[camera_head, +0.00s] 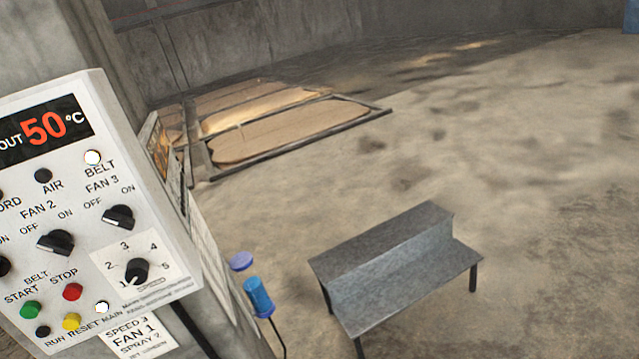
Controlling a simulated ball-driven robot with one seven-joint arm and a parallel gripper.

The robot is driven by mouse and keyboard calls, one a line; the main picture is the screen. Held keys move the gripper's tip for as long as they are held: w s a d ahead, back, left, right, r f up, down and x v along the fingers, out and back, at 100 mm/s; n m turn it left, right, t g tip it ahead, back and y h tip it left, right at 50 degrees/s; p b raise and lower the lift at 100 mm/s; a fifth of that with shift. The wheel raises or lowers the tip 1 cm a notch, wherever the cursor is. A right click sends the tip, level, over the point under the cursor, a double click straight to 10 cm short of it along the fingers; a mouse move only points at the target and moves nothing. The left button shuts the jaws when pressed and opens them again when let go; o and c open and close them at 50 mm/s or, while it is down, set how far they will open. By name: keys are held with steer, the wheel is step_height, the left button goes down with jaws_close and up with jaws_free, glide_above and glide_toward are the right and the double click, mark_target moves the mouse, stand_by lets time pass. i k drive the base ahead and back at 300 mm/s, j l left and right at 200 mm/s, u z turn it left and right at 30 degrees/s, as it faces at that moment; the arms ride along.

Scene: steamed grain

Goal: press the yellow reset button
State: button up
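The yellow reset button (71,322) is near the bottom of a white control panel (75,215) at the left edge of the view. The word RESET is printed beside it. A red stop button (72,292) is just above it, and a green start button (30,310) is to its upper left. A dark round knob or lamp (43,332) is to its left, and a white lamp (102,307) is to its right. Nothing touches the yellow button. My gripper does not show in this view.
Rotary switches (118,217) and a numbered dial (137,271) sit higher on the panel. A grey metal step (395,265) stands on the floor at right. A blue cylindrical device (258,297) hangs beside the panel. Wooden boards in a frame (290,130) lie behind.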

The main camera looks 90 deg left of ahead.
mark_target(71, 322)
steer(key=u, duration=3.3)
steer(key=i+j+u, duration=0.15)
steer(key=k+l+u, duration=0.1)
steer(key=k+l, duration=0.05)
